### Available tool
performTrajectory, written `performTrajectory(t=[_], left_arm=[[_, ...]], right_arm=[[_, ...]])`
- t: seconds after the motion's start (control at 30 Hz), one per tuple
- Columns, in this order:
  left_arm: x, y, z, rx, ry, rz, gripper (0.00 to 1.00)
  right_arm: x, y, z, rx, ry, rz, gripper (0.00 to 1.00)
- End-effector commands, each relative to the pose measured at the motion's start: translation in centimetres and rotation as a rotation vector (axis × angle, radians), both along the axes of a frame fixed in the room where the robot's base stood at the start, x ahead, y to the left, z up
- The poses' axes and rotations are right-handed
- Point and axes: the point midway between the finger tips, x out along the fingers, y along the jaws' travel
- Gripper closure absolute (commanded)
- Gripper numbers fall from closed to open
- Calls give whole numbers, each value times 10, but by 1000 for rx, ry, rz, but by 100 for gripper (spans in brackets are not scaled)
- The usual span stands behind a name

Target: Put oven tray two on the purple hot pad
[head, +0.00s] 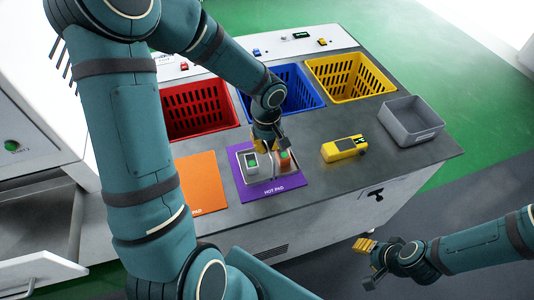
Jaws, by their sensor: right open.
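The purple hot pad (241,183) lies on the grey counter, to the right of an orange pad. A small pale tray (247,174) is over the purple pad, holding a grey piece with a green face (252,161) and an orange-brown piece with a green top (285,160). I cannot read a number on the tray, or tell if it rests fully on the pad. My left gripper (267,148) points down at the tray's far side; its fingertips are partly hidden and their grip is unclear. My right gripper (367,262) is open and empty, in front of the counter.
Red (196,107), blue (301,88) and yellow (350,76) baskets stand along the back. A yellow handheld device (343,149) and a grey bin (411,121) are on the right. The orange pad (203,182) is partly behind my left arm. A white cabinet stands at left.

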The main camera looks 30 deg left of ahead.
Motion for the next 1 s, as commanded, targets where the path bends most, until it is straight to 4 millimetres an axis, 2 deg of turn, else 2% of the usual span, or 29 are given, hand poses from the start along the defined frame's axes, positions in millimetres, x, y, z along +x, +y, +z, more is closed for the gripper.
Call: performTrajectory(t=[0.3,0.77,0.8,0.87,1.0], left_arm=[[-1,-1,-36,-2,3,-2,100],[0,-1,-41,-1,-1,-2,100],[0,-1,-40,-1,1,-2,86],[0,0,-40,-1,1,-2,66],[0,0,-40,-1,1,-2,66]], right_arm=[[0,0,-6,-1,0,0,53],[0,1,-12,-2,1,1,53],[0,1,-11,-2,2,1,53],[0,1,-11,-2,1,1,53],[0,0,-11,-2,1,1,53]])
